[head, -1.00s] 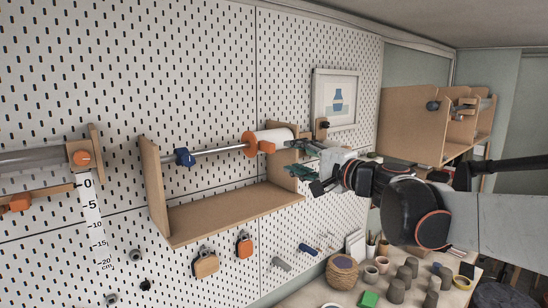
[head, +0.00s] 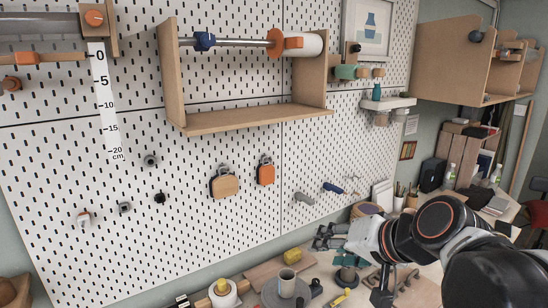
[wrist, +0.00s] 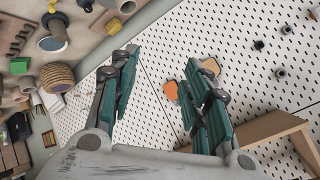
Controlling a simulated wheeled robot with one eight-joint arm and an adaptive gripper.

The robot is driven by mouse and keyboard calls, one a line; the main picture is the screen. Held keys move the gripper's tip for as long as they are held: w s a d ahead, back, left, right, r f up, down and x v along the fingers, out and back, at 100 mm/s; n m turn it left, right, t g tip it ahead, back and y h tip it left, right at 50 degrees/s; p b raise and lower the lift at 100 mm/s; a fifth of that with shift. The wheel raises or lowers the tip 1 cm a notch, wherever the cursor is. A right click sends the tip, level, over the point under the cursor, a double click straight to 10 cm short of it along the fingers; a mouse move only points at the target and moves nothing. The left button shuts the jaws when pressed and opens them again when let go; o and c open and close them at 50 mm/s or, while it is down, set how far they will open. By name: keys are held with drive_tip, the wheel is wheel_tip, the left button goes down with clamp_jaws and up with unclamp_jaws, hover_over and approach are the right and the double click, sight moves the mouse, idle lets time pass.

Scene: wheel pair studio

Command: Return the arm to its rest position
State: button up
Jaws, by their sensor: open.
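My gripper (head: 326,236) is low on the right in the head view, in front of the pegboard and above the bench. In the wrist view its two green-padded fingers (wrist: 160,95) stand wide apart with nothing between them. My arm comes in from the lower right of the head view. The wooden bracket shelf (head: 240,118) with its metal rod and white roll (head: 300,44) is on the pegboard, up and left of my gripper and apart from it.
The bench below holds a white roll with a yellow core (head: 222,292), a grey cup (head: 287,283) and other small items. Orange (head: 265,172) and tan (head: 224,186) padlock-shaped pieces hang on the pegboard (head: 60,200). A wooden cabinet (head: 450,55) is at the upper right.

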drive_tip(key=s+d+f+n+h+b, duration=0.1)
drive_tip(key=s+d+f+b, duration=0.1)
drive_tip(key=f, duration=0.5)
drive_tip(key=s+d+f+n+g+h+b, duration=0.1)
drive_tip(key=s+d+f+h+b, duration=0.1)
drive_tip(key=s+f+b, duration=0.3)
drive_tip(key=s+d+f+n+h+b, duration=0.1)
drive_tip(key=s+d+f+b, duration=0.3)
drive_tip(key=f, duration=0.7)
drive_tip(key=shift+d+g+h+b, duration=0.2)
drive_tip(key=shift+g+h+b, duration=0.2)
drive_tip(key=shift+h, duration=0.2)
